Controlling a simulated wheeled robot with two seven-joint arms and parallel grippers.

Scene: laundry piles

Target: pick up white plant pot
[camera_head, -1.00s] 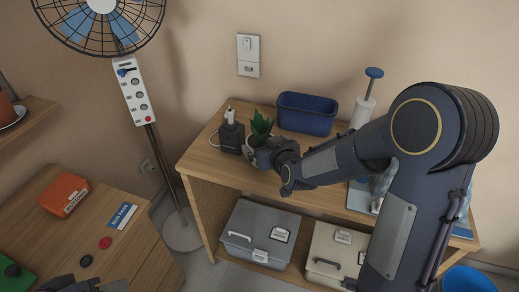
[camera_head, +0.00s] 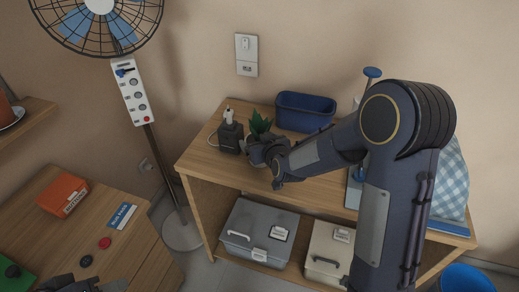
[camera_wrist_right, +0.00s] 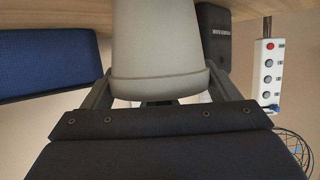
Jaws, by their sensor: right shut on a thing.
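The white plant pot (camera_wrist_right: 158,45) fills the upper middle of the right wrist view, with a finger on each side of it. In the head view, green plant leaves (camera_head: 259,124) show on the shelf top just behind my right gripper (camera_head: 262,150). The gripper hides most of the pot there. My right gripper is shut on the pot. I cannot tell whether the pot touches the wood. My left gripper (camera_head: 82,284) shows only in part at the bottom left edge, and its jaws are not clear.
A black box (camera_head: 231,137) stands close left of the plant. A blue bin (camera_head: 304,112) is behind it to the right. A pump bottle (camera_head: 371,73) and a checkered cloth (camera_head: 449,185) are farther right.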

